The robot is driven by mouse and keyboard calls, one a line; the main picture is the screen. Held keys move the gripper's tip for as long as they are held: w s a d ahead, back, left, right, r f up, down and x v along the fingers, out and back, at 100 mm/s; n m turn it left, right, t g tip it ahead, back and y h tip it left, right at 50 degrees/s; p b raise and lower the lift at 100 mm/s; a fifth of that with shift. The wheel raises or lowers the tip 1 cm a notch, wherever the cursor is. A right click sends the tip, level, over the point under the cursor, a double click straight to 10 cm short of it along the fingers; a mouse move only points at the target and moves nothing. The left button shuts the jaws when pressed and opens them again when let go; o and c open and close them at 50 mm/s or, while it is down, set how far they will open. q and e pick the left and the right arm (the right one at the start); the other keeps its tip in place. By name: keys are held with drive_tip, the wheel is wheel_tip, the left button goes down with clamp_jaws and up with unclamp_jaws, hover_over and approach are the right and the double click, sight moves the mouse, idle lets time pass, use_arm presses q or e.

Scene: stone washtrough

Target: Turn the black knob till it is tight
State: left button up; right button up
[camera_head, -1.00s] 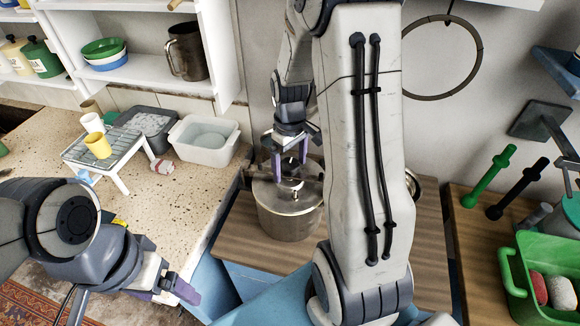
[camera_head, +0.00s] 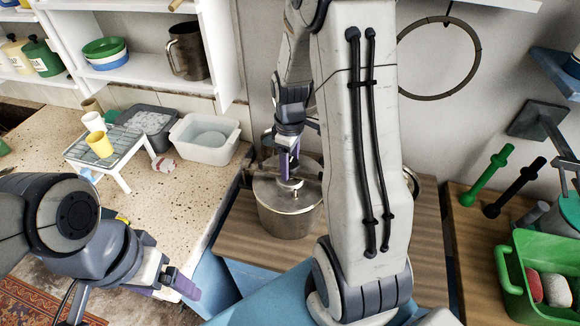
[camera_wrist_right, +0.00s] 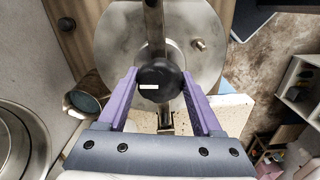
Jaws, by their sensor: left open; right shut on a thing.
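The black knob (camera_wrist_right: 160,80) sits on a bar across the round metal lid (camera_wrist_right: 205,75) of a steel pot. A white mark shows on the knob. The pot (camera_head: 290,216) stands on a wooden top in the head view. My right gripper (camera_wrist_right: 161,72) is shut on the knob, one purple finger on each side. In the head view my right gripper (camera_head: 288,166) points down over the lid, and its fingers hide the knob. My left gripper (camera_head: 188,288) is open and empty at the lower left, well away from the pot.
A speckled counter (camera_head: 190,200) at left holds a small white rack (camera_head: 110,150) with cups and a pale basin (camera_head: 204,138). At right are green and black handles (camera_head: 487,172) and a green crate (camera_head: 515,290). My right arm covers the middle.

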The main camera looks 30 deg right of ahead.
drive_tip(key=m+p, duration=0.1)
drive_tip(key=m, duration=0.6)
drive_tip(key=shift+r+m, duration=0.1)
drive_tip(key=shift+m, duration=0.2)
drive_tip(key=m+p, duration=0.1)
drive_tip(key=m, duration=0.6)
drive_tip(key=shift+m, duration=0.3)
drive_tip(key=o, duration=1)
drive_tip(key=shift+c, duration=0.2)
